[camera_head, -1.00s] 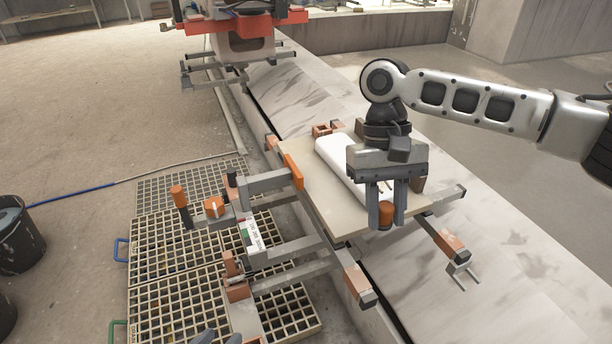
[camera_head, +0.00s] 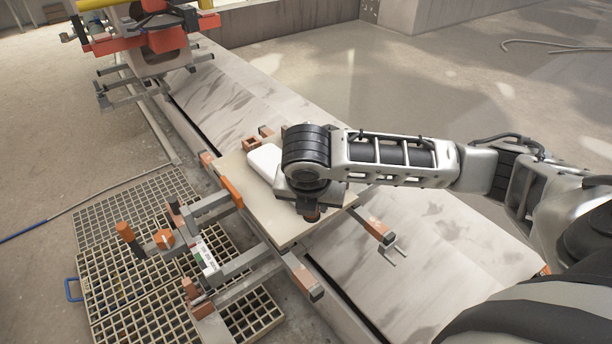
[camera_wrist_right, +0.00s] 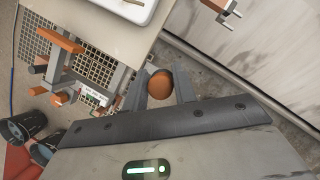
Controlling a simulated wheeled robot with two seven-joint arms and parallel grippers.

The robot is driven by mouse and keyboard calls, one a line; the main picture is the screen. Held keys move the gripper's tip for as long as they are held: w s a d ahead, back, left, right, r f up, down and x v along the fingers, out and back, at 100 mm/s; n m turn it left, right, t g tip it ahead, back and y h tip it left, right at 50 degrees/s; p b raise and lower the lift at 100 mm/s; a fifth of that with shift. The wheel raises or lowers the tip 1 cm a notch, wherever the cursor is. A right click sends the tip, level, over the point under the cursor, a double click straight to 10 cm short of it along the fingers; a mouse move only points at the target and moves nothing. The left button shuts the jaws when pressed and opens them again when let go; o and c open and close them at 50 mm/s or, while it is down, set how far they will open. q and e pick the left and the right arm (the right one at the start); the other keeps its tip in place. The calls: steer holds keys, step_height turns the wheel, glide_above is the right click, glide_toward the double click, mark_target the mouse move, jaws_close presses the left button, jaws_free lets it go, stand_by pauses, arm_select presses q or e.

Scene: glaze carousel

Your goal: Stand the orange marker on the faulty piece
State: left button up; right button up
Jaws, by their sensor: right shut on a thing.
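My right gripper (camera_wrist_right: 160,88) is shut on the orange marker (camera_wrist_right: 160,84), which sits between its two fingers in the wrist view. In the head view my right gripper (camera_head: 310,207) is over the near right part of a tan board, with its wrist hiding most of the fingers. The marker shows there only as a small brownish end (camera_head: 311,215). A white piece (camera_head: 264,160) lies on the board, partly hidden behind my wrist. Its rim (camera_wrist_right: 112,8) shows at the top of the wrist view, apart from the marker. My left gripper is out of view.
The tan board (camera_head: 280,232) rests on a metal carrier with orange-tipped arms (camera_head: 301,276). An orange cylinder (camera_head: 125,231) and orange knob (camera_head: 164,238) stand left of it. Slatted grates (camera_head: 110,290) cover the floor. Another carrier (camera_head: 150,40) stands behind; pale slabs lie right.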

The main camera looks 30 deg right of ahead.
steer(key=r+n, duration=0.1)
steer(key=n, duration=0.1)
steer(key=d+r+n+y+p, duration=0.1)
steer(key=d+r+n+t, duration=0.1)
steer(key=n, duration=0.1)
steer(key=shift+d+n+y+p, duration=0.25)
steer(key=shift+n+y+p, duration=0.05)
steer(key=shift+y, duration=0.1)
steer(key=w+d+f+b, duration=0.2)
steer(key=w+d+f, duration=0.2)
steer(key=w, duration=0.3)
steer(key=shift+w, duration=0.35)
steer(key=w+f, duration=0.1)
steer(key=w+d+f+b, duration=0.1)
steer(key=w+f, duration=0.1)
steer(key=w+d+f, duration=0.1)
steer(key=f, duration=0.1)
steer(key=shift+w+d+f, duration=0.1)
steer(key=shift+w, duration=0.05)
steer(key=shift+w+d+f+b, duration=0.1)
steer(key=shift+f+b, duration=0.1)
steer(key=shift+b, duration=0.15)
step_height(320, 180, down, 3)
steer(key=shift+w+f+b, duration=0.1)
steer(key=shift+f+b, duration=0.1)
steer(key=shift+b, duration=0.15)
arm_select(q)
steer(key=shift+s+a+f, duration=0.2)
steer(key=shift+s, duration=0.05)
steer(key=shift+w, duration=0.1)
